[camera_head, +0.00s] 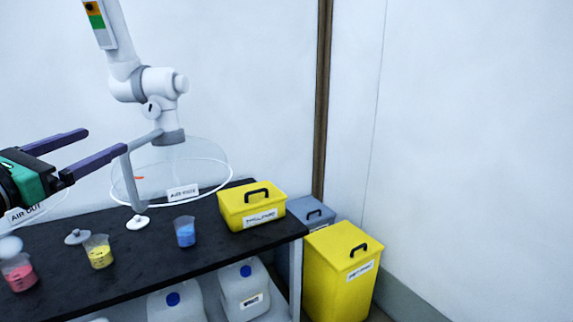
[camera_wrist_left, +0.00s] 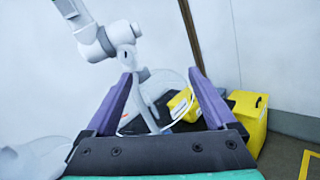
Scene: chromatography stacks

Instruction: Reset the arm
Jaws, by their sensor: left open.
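My left gripper (camera_head: 105,148) comes in from the left in the head view, above the black bench (camera_head: 130,268). Its two purple fingers are spread wide and nothing is between them. In the left wrist view the open fingers (camera_wrist_left: 163,85) frame the white extraction arm and the bench beyond. My right gripper does not show in either view.
Pink (camera_head: 19,273), yellow (camera_head: 98,251) and blue (camera_head: 185,231) beakers stand on the bench. A yellow box (camera_head: 252,206) sits at its right end. A clear extraction hood (camera_head: 175,165) hangs close beyond my left fingers. A tall yellow bin (camera_head: 338,275) stands right of the bench.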

